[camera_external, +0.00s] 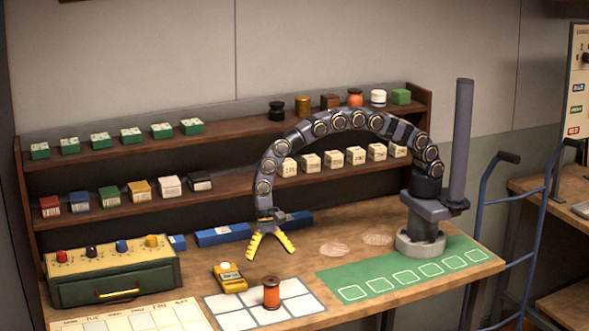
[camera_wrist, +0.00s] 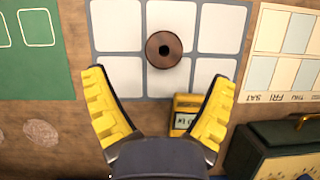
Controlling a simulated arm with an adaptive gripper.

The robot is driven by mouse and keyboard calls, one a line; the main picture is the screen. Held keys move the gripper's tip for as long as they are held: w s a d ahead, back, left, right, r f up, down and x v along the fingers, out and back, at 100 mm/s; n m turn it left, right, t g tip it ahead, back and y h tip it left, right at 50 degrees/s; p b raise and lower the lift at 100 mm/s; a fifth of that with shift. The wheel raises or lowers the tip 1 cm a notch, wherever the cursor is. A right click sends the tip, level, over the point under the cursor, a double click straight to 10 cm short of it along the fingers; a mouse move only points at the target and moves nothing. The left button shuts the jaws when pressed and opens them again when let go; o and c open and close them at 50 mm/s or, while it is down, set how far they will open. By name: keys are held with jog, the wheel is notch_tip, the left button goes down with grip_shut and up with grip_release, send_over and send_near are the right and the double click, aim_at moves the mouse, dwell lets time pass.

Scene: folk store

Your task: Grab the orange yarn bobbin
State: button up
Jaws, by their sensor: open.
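An orange yarn bobbin (camera_external: 271,293) with dark ends stands upright on the white-and-grey grid mat (camera_external: 233,320) near the table's front. In the wrist view the bobbin (camera_wrist: 167,50) is seen from above as a brown disc with a dark hole, ahead of the fingertips and roughly midway between them. My gripper (camera_external: 269,253) points down with its yellow fingers spread, above and behind the bobbin. In the wrist view my gripper (camera_wrist: 160,78) is open and empty. Another orange spool-like item (camera_external: 355,97) stands on the upper shelf.
A yellow handheld device (camera_external: 229,278) lies beside the mat, close to the bobbin's left; it also shows in the wrist view (camera_wrist: 184,115). A green box with colored knobs (camera_external: 115,282) stands at left. A green mat (camera_external: 405,271) lies at right. Shelves of small boxes (camera_external: 110,205) stand behind.

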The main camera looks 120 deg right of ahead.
aim_at(272, 288)
jog(key=shift+w+a+f, duration=0.15)
jog(key=shift+w+f, duration=0.15)
jog(key=shift+f, duration=0.45)
jog(key=x, duration=0.7)
jog(key=shift+f, duration=0.15)
jog(key=c, duration=1.3)
